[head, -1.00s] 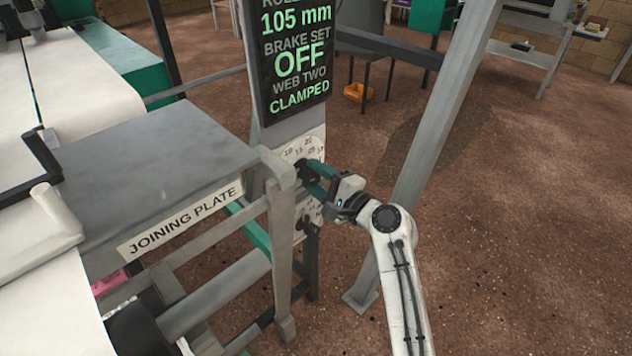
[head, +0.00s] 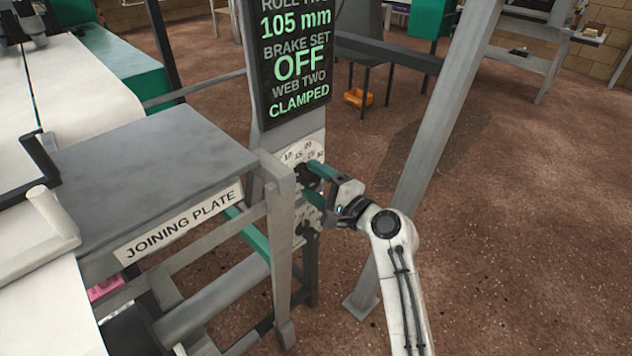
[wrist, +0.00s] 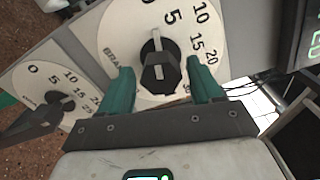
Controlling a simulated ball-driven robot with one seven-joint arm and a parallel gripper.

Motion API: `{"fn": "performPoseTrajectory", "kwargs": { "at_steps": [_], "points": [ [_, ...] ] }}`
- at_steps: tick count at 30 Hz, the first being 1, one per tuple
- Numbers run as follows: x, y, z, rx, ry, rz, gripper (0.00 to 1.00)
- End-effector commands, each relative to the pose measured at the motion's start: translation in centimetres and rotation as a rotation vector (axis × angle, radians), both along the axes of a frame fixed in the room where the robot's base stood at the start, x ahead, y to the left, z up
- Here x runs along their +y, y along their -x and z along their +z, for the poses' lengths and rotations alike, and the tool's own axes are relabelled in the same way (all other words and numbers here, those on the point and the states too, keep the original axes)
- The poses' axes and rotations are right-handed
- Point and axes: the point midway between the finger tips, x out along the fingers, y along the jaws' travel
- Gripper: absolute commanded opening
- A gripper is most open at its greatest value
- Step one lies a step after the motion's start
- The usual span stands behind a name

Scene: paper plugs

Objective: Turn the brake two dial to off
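The upper dial is a pale round face (wrist: 118,50) with numbers and partly visible lettering beginning "BRA". It also shows in the head view (head: 289,157), on the panel below the screen. Its black knob (wrist: 158,72) has a pale pointer line aimed up in the wrist view, toward the space between 0 and 5. My gripper (wrist: 163,80) is open, its green fingers on either side of the knob with visible gaps. The screen (head: 295,65) reads "BRAKE SET OFF" and "WEB TWO CLAMPED". In the head view, my gripper partly hides the dial.
A second numbered dial (wrist: 30,82) with a dark knob sits lower left in the wrist view. The joining plate (head: 150,165) stands left of the panel. A grey slanted post (head: 425,165) rises close behind my arm. Open brown floor lies right.

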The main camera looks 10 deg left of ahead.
Motion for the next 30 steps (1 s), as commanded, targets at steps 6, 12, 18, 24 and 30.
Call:
{"fn": "performPoseTrajectory", "kwargs": {
  "at_steps": [6,12,18,24,30],
  "points": [
    [-0.1,0.1,0.1,-0.001,-0.002,0.000,0.64],
    [-2.0,1.5,0.2,0.000,-0.002,-0.002,0.64],
    [-5.2,3.9,0.1,0.001,-0.001,-0.004,0.64],
    [-7.5,5.8,0.0,0.000,0.000,-0.002,0.64],
    [-8.5,6.6,0.0,-0.001,-0.001,0.000,0.64]
  ]
}}
